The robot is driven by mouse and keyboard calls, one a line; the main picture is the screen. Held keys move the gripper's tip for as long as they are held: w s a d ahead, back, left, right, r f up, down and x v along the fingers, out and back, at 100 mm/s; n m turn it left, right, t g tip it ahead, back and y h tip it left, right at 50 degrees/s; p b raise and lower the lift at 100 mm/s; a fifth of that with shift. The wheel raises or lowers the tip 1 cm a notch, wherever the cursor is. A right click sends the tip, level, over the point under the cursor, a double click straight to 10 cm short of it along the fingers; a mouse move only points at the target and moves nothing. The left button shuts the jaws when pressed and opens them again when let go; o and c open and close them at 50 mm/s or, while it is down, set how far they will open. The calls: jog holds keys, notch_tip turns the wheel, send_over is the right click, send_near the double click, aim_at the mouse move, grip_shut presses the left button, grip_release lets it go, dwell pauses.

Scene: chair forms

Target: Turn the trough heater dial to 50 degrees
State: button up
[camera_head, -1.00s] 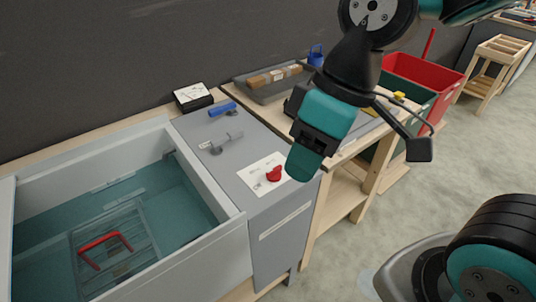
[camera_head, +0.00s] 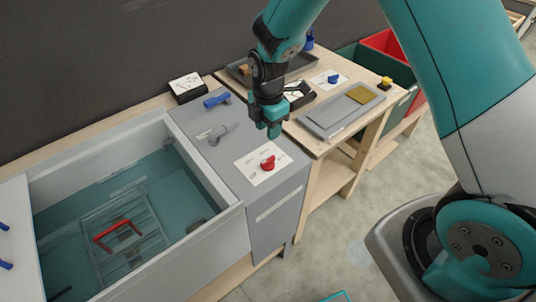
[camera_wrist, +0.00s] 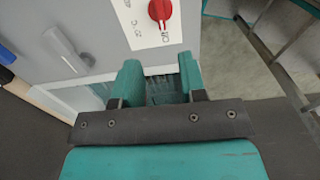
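The red dial (camera_head: 267,163) sits on a white label plate (camera_head: 252,176) on top of the grey heater unit beside the trough. In the wrist view the dial (camera_wrist: 160,10) is at the top, beyond the fingertips. The printed marks are too small to read surely. My gripper (camera_head: 273,130) points down above the unit's back right part, behind the dial and apart from it. In the wrist view my gripper (camera_wrist: 161,72) has its two teal fingers spread with nothing between them.
The water-filled trough (camera_head: 222,212) with a red-handled rack (camera_head: 118,232) stands at left. A grey lever (camera_head: 222,134) and a blue handle (camera_head: 217,99) are on the unit. A wooden bench with a tray (camera_head: 320,122) and a blue knob (camera_head: 333,79) adjoins at right.

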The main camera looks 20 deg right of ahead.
aim_at(268, 159)
notch_tip(268, 159, down, 12)
jog(key=p, duration=0.2)
jog(key=shift+f+p, duration=0.15)
jog(key=shift+p, duration=0.2)
grip_shut()
